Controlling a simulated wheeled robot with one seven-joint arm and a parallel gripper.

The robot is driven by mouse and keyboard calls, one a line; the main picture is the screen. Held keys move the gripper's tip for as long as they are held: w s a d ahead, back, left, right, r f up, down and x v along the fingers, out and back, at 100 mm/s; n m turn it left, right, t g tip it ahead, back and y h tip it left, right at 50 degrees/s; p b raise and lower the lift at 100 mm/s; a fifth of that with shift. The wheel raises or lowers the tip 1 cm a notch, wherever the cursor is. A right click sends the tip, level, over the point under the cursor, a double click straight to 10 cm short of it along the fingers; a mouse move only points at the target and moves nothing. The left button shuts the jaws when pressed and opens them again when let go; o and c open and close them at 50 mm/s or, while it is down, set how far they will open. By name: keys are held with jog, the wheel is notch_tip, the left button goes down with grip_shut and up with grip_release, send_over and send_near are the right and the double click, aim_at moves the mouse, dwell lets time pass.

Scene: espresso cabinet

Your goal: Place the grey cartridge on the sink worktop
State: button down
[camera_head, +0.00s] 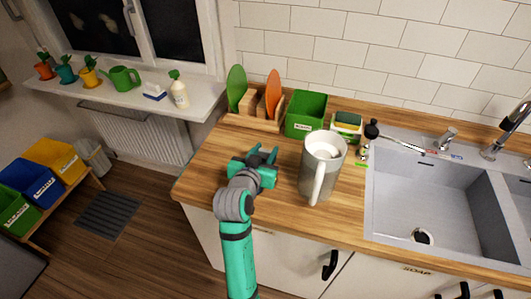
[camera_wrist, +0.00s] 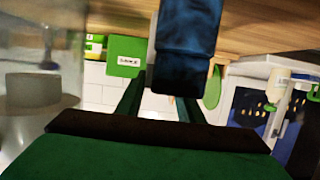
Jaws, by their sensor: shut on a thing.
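My gripper (camera_head: 265,160) is low over the left part of the wooden sink worktop (camera_head: 204,172), left of the jug. It is shut on a dark, blue-grey block, which I take for the grey cartridge (camera_wrist: 187,40). In the wrist view, which is upside down, the cartridge sits between the green fingers (camera_wrist: 158,105) and its lower part reaches toward the worktop. I cannot tell whether it touches the wood. In the head view my gripper and arm hide it.
A grey jug (camera_head: 313,180) with a white inside stands close to the right of my gripper. Behind are a green box (camera_head: 306,114), a board rack (camera_head: 258,107) and a sponge holder (camera_head: 346,126). The sink (camera_head: 425,195) is at the right. Bare wood lies at the left.

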jog(key=shift+f, duration=0.35)
jog(key=shift+f, duration=0.15)
jog(key=c, duration=1.2)
grip_release()
jog(key=shift+s+a+r, duration=0.1)
jog(key=shift+s+r, duration=0.05)
jog(key=shift+r, duration=0.1)
jog(key=v, duration=1.1)
jog(key=shift+s, duration=0.35)
jog(key=shift+w, duration=0.1)
